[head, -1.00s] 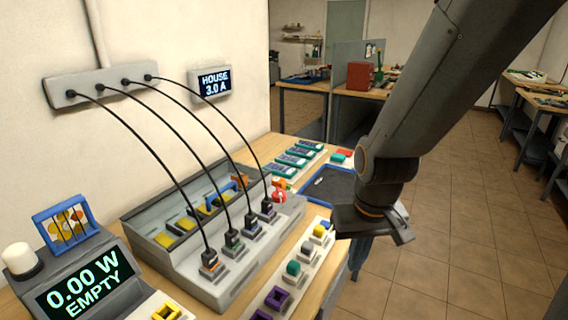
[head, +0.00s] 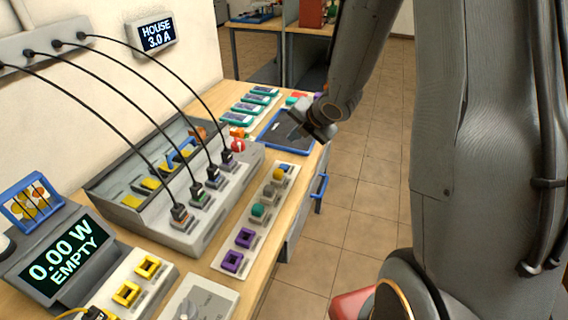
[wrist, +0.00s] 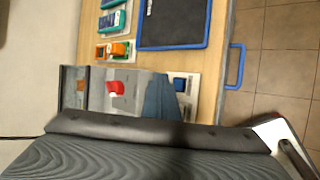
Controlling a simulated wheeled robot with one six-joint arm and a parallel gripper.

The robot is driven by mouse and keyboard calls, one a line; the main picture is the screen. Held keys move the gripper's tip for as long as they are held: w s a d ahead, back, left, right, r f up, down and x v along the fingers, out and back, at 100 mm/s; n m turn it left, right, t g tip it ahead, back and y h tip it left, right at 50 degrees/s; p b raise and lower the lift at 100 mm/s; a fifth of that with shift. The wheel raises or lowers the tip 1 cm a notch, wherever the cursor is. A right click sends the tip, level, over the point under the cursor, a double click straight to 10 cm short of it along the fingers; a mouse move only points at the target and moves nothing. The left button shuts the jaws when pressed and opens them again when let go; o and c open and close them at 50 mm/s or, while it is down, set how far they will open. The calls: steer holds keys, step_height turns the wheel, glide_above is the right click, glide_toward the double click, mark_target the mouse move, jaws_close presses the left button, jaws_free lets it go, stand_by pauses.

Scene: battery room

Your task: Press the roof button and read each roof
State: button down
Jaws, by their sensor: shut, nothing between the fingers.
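My gripper (head: 300,136) is shut and empty, above the table by the near side of the blue-rimmed tray (head: 264,143). No button that I can name as the roof button stands out. A pale strip (head: 217,262) carries small coloured blocks: blue, yellow, green and two purple frames. A tilted screen (head: 72,256) reads "0.00 W EMPTY". A wall display (head: 157,37) reads "HOUSE 3.0 A". A grey bench unit (head: 188,234) holds several black plugs with cables. A red round knob (head: 238,146) sits at its far end; a red part (wrist: 115,88) also shows in the wrist view.
Several teal modules (head: 247,107) lie at the back of the table. A grey box with a dial (head: 192,305) and yellow frames (head: 126,293) are at the front. A blue handle (head: 321,186) juts from the table's right side. The tiled floor is clear.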

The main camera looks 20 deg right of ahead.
steer(key=n, duration=0.2)
steer(key=w+a+n+y, duration=0.1)
steer(key=n, duration=0.1)
steer(key=a+n+y, duration=0.1)
steer(key=n, duration=0.1)
steer(key=shift+w+f+p, duration=0.1)
steer(key=shift+w+p, duration=0.1)
steer(key=shift+p, duration=0.2)
steer(key=b, duration=0.5)
glide_above(287, 168)
step_height(287, 168, down, 7)
steer(key=shift+w+r, duration=0.1)
steer(key=shift+r, duration=0.05)
steer(key=shift+f+b, duration=1.05)
steer(key=shift+b, duration=0.05)
steer(key=shift+f, duration=0.2)
stand_by(0.6)
steer(key=shift+f+b, duration=0.25)
steer(key=shift+b, duration=0.35)
steer(key=shift+f+b, duration=0.35)
steer(key=shift+b, duration=0.05)
stand_by(0.4)
steer(key=shift+r, duration=0.15)
steer(key=shift+r+p, duration=0.55)
steer(key=shift+r, duration=0.1)
